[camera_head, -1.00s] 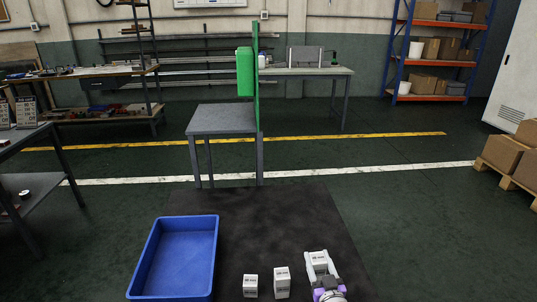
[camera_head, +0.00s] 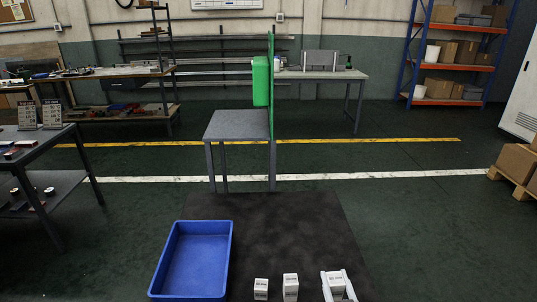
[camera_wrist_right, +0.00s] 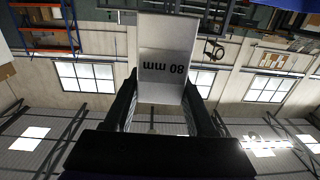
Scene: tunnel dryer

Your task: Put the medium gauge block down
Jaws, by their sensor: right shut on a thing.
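The medium gauge block (camera_head: 337,285) is a white block at the lower right of the head view, held in my right gripper (camera_head: 338,284). In the right wrist view the block (camera_wrist_right: 165,62) sits between the two dark fingers and shows an upside-down "80 mm" label. Its base is out of the head view, so I cannot tell whether it touches the dark table. A short white block (camera_head: 261,289) and a taller white block (camera_head: 290,287) stand in a row to its left, apart from it. My left gripper is not in view.
A blue tray (camera_head: 229,262) lies on the dark table (camera_head: 290,225), left of the blocks. The table behind the blocks is clear. A grey stand (camera_head: 238,124) with a green panel (camera_head: 271,85) is beyond it.

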